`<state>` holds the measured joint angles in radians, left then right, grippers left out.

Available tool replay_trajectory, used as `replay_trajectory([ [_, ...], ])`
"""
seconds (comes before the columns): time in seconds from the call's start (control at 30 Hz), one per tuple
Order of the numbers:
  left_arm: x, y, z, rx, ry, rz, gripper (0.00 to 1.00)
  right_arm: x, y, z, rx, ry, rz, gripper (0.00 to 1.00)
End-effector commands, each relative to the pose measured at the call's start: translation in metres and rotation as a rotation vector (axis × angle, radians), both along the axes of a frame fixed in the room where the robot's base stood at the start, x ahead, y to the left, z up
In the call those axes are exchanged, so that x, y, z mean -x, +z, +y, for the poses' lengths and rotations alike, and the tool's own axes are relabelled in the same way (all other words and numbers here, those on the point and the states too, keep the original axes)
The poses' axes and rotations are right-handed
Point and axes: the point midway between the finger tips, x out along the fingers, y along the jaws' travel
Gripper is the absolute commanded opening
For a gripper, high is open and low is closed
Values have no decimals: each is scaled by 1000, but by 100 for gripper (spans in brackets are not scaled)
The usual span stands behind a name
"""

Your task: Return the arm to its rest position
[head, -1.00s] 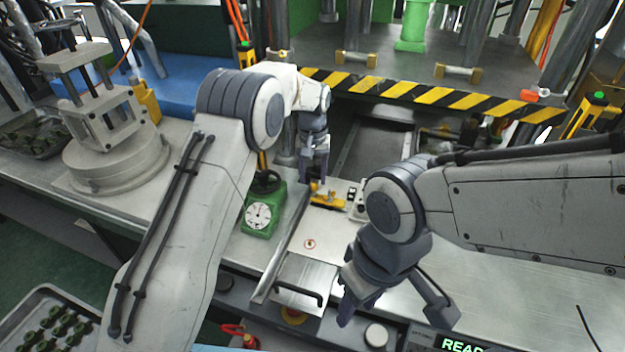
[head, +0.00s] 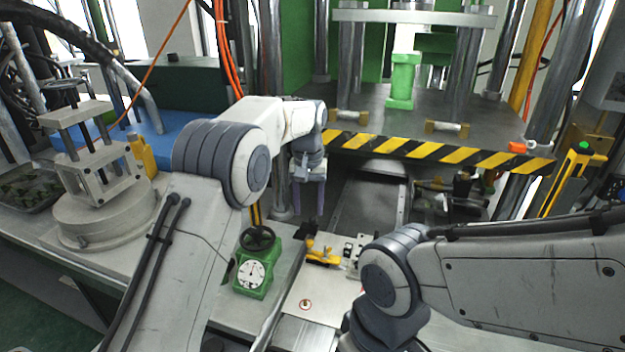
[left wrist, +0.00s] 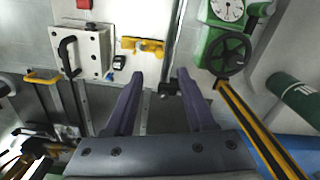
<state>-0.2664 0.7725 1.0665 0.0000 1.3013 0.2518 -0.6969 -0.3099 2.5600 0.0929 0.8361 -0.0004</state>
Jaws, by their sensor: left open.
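My left gripper (head: 308,205) points down in the head view, behind the green gauge unit and beside the press bed. Its two purple-grey fingers are apart with nothing between them. The left wrist view also shows the left gripper (left wrist: 155,95) open and empty, above the bench. My right arm (head: 500,265) comes in from the right in the head view; its gripper is cut off by the bottom edge.
A green gauge unit with a handwheel (head: 252,272) stands near the left forearm. A yellow toggle clamp (head: 322,254) sits on the bench. The press with its striped edge (head: 440,152) is behind. A round-based fixture (head: 105,190) stands at left.

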Motion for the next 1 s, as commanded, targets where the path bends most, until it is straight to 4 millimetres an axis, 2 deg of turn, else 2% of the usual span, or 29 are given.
replay_trajectory([
  [0.07, 17, 11, -11, 6, -37, -5, 54, 0, 0, 0, 0, 0, 0, 48],
  [0.17, 54, 26, -27, 17, -109, -8, 54, 0, 0, 0, 0, 0, 0, 48],
  [0.37, 157, 45, -47, 42, -280, -16, 54, 0, 0, 0, 0, 0, 0, 48],
  [0.47, 212, 46, -46, 55, -362, -19, 54, 0, 0, 0, 0, 0, 0, 48],
  [0.6, 287, 36, -32, 70, -473, -25, 54, 0, 0, 0, 0, 0, 0, 48],
  [0.7, 330, 25, -19, 79, -537, -28, 54, 0, 0, 0, 0, 0, 0, 48],
  [0.83, 368, 11, -3, 85, -595, -28, 54, 0, 0, 0, 0, 0, 0, 48],
  [1.0, 386, 2, 6, 87, -624, -29, 54, 0, 0, 0, 0, 0, 0, 48],
])
